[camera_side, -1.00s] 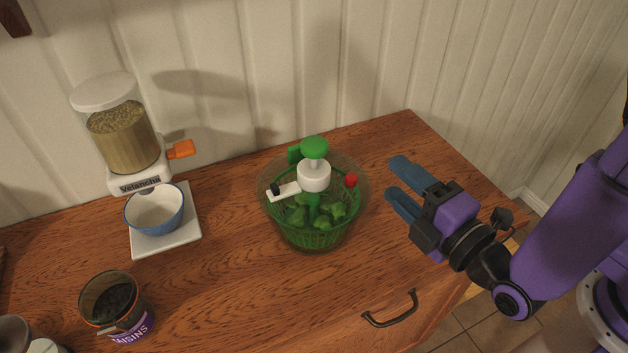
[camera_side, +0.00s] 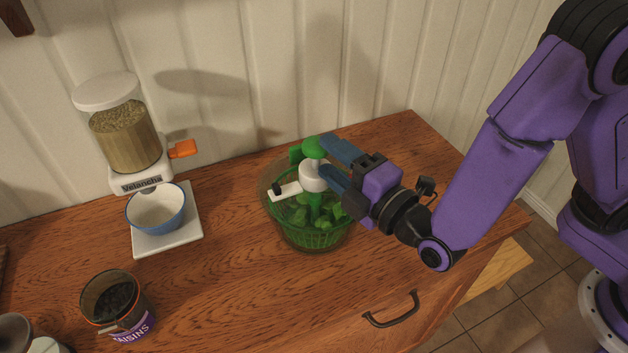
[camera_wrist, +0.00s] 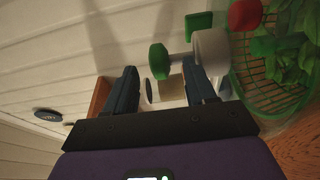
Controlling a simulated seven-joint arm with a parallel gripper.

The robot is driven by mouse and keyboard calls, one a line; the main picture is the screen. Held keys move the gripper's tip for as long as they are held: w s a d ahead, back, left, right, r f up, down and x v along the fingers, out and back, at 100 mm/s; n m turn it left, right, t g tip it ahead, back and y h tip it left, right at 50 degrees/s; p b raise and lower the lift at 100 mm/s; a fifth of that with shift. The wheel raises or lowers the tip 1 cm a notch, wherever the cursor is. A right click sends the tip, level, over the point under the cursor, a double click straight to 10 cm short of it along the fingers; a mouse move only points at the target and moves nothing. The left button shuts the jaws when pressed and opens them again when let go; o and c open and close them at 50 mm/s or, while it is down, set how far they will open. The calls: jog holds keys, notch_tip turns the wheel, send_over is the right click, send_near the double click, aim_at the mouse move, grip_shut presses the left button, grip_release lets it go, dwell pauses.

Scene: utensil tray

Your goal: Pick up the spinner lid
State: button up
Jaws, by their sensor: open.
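The spinner lid (camera_side: 313,176) sits on a clear bowl (camera_side: 305,240) with a green basket and green leaves inside. The lid has a white hub, a green knob on top, a white side arm and a red ball, which shows in the wrist view (camera_wrist: 245,14). In the wrist view the green knob (camera_wrist: 159,61) and white hub (camera_wrist: 211,51) lie just beyond the fingertips. My gripper (camera_side: 324,157) is open, its blue fingers pointing left at the lid's knob and hub. Whether they touch cannot be told.
A grain dispenser (camera_side: 125,140) stands at the back left, with a blue bowl (camera_side: 155,210) on a white plate (camera_side: 190,235) below it. A raisins jar (camera_side: 135,325) stands at the front left. The counter front of the spinner is clear.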

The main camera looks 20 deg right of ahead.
aim_at(308, 140)
jog(key=shift+x, duration=3.15)
grip_shut()
